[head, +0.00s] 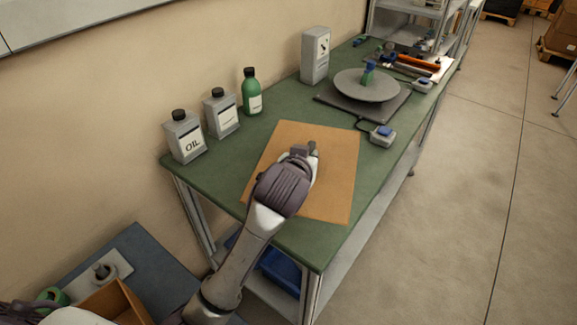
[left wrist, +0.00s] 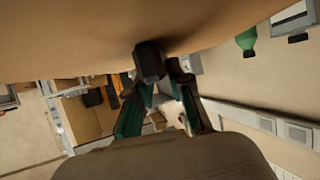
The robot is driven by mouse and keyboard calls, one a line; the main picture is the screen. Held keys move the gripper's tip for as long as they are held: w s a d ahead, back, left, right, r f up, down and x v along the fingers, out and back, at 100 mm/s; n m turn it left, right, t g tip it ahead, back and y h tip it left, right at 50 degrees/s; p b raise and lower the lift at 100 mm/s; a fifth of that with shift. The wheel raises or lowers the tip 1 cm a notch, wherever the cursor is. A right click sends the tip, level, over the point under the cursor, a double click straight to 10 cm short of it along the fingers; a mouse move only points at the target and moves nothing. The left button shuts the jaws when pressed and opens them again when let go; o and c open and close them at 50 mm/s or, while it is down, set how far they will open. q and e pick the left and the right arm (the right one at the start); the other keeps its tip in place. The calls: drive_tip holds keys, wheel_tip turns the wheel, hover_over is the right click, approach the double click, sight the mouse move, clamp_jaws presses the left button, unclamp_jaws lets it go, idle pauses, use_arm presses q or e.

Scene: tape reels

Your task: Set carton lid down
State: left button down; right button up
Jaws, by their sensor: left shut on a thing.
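The carton lid (head: 335,185) is a flat brown sheet seen over the green table in the head view. My left gripper (head: 307,152) is over its middle and shut on it, seemingly by a small dark grip. In the left wrist view the lid (left wrist: 90,40) fills the top, with the dark block (left wrist: 149,62) at the fingertips (left wrist: 165,75). I cannot tell whether the lid touches the table. An open brown carton (head: 118,302) is at the lower left, partly cut off. My right gripper is not in view.
The green table (head: 215,165) holds two grey bottles (head: 185,137), a green bottle (head: 251,92) and a grey canister (head: 315,55) along the wall. A turntable (head: 366,86) and a small blue-buttoned box (head: 383,135) are beyond the lid. Blue bins sit on the lower shelf.

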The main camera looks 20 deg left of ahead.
sight(283, 150)
use_arm(q)
drive_tip(key=w+a+f, duration=0.1)
drive_tip(key=w+a, duration=0.1)
drive_tip(key=w+a+f, duration=0.1)
drive_tip(key=a+f, duration=0.1)
drive_tip(key=shift+w+a+f, duration=0.15)
drive_tip(key=shift+w+a, duration=0.15)
drive_tip(key=shift+w, duration=0.05)
drive_tip(key=w+a+f, duration=0.2)
drive_tip(key=w+a, duration=0.1)
drive_tip(key=shift+w+f+p, duration=0.1)
drive_tip(key=shift+f+p, duration=0.2)
drive_tip(key=shift+p, duration=0.1)
drive_tip(key=shift+w+a+f, duration=0.15)
drive_tip(key=shift+f, duration=0.3)
wheel_tip(283, 150, down, 3)
drive_tip(key=shift+r, duration=0.2)
drive_tip(key=shift+f, duration=0.45)
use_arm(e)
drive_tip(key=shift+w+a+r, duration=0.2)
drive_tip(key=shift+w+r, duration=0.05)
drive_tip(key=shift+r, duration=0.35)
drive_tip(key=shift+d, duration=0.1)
